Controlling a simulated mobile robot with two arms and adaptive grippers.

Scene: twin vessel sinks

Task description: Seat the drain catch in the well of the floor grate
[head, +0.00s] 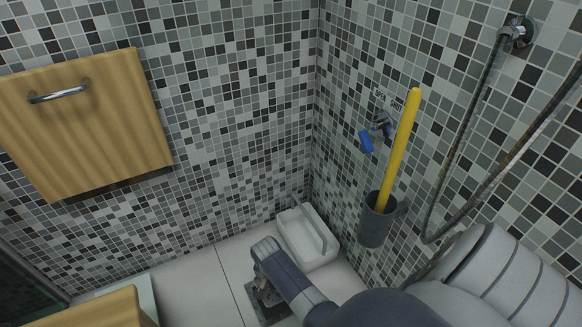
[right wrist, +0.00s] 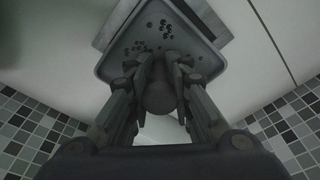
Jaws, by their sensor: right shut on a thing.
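The drain catch (right wrist: 135,48) is a grey, square-cornered tray with several small holes and a round knob in its middle. My right gripper (right wrist: 158,85) is shut on the knob, as the right wrist view shows. In the head view the right gripper (head: 266,293) is low over the floor, partly hidden by my own arm. The floor grate (head: 273,316) shows as a dark-edged square under it. In the right wrist view a light metal edge of the grate (right wrist: 112,24) shows beyond the catch. I cannot tell whether the catch touches the grate. My left gripper is out of view.
A white box (head: 306,243) with a bar across it stands on the floor in the wall corner. A grey holder (head: 376,227) with a yellow handle (head: 401,140) hangs on the right wall. A shower hose (head: 457,130) hangs beyond it. Pale floor tiles (head: 193,291) are clear at the left.

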